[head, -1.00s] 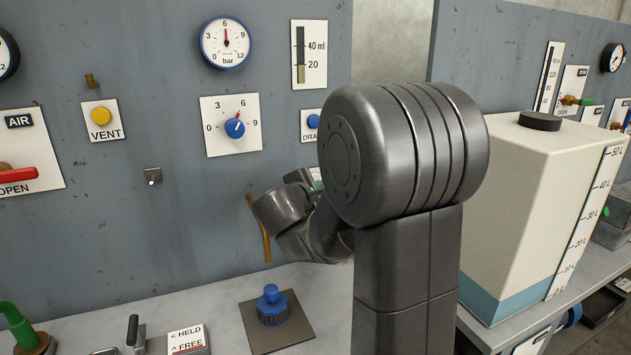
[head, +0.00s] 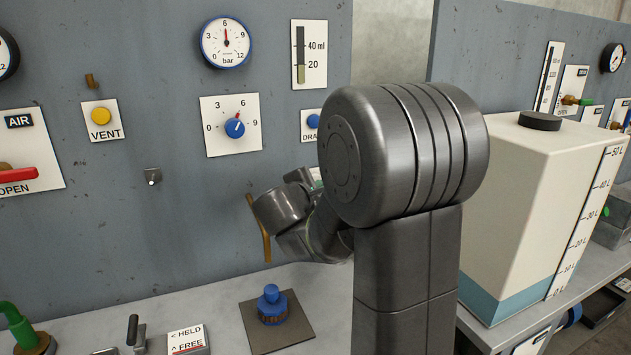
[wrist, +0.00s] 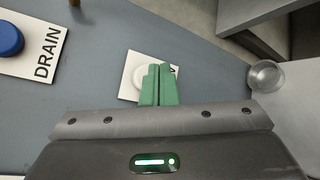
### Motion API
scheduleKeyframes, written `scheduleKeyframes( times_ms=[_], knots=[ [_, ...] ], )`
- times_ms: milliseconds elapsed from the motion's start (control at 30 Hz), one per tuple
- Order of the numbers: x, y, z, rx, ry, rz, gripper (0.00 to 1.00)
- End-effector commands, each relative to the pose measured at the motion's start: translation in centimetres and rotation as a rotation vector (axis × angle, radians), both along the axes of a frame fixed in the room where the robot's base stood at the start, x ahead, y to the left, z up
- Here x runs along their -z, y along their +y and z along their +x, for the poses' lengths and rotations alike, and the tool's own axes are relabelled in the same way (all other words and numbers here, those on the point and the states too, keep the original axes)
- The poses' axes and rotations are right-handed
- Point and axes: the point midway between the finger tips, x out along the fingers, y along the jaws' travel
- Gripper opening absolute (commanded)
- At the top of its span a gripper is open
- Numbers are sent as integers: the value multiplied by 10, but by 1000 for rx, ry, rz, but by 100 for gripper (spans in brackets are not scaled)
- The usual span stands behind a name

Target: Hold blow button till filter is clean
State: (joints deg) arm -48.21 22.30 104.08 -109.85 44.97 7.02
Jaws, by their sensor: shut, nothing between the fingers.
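In the wrist view, a pale round button (wrist: 138,77) sits on a white plate (wrist: 128,88) on the grey panel. My gripper (wrist: 160,70) has its green fingers shut and empty, with the tips over the button's right side. I cannot tell whether they touch or press it. The fingers cover most of the plate's label, and only a letter's edge shows. In the head view my arm hides the button and fingertips. No filter can be clearly made out.
A blue DRAIN knob (wrist: 10,38) is left in the wrist view, a clear cup (wrist: 266,76) right. In the head view, the bar gauge (head: 226,42) reads about 6. A blue-topped part (head: 271,300) stands on a dark plate; a white tank (head: 530,200) stands right.

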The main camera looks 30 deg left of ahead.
Motion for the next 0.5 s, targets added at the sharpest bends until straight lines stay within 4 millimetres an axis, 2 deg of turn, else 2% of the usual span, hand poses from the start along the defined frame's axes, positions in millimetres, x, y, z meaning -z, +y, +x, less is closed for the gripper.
scheduleKeyframes(
  times_ms=[500],
  knots=[
    [0, 6, 5, -1, 1, 0, 0]
  ],
)
